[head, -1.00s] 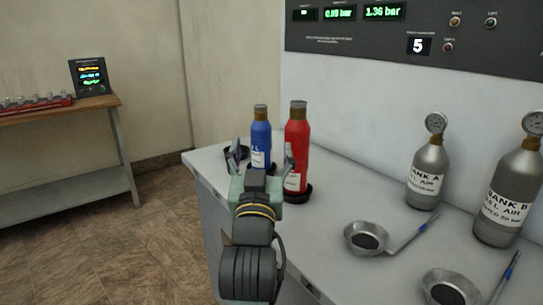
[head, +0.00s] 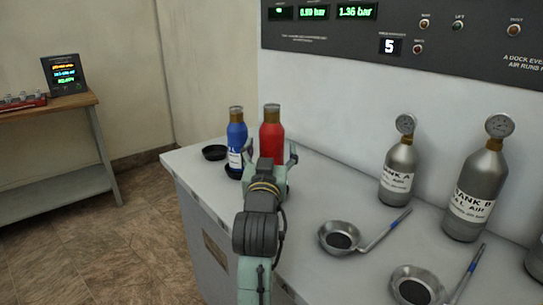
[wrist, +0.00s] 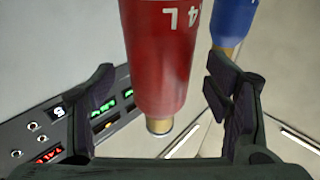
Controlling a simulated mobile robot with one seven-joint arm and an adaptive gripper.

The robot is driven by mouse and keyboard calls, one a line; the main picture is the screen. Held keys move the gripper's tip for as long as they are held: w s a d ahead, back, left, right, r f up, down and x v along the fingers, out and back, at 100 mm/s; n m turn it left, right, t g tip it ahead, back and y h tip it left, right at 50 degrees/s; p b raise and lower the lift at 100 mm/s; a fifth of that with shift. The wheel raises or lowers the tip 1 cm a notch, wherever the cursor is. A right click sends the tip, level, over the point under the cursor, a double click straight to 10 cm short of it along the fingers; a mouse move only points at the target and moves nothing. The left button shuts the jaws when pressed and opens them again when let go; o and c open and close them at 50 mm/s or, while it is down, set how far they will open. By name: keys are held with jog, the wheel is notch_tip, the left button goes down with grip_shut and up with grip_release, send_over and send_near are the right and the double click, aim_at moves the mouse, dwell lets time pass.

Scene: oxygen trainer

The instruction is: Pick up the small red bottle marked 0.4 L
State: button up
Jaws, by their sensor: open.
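The red bottle (head: 271,138) with a brown neck stands upright on the bench, at the right of a blue bottle (head: 237,137). My gripper (head: 270,156) is open in front of the red bottle and hides its lower part in the head view. In the wrist view the red bottle (wrist: 158,60) shows between my two spread fingers, with a gap on each side. Part of its white marking, "4 L", is readable there. The blue bottle (wrist: 234,18) is beyond the right finger in the wrist view.
An empty dark round holder (head: 214,153) lies left of the blue bottle. Two pans with handles, one here (head: 340,238), and several grey air bottles, including bank A (head: 397,178), stand to the right. A display panel (head: 400,30) is on the wall behind. Bare bench separates bottles and pans.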

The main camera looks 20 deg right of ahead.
jog(key=shift+x, duration=1.35)
jog(key=shift+c, duration=0.4)
jog(key=shift+r, duration=0.1)
grip_shut()
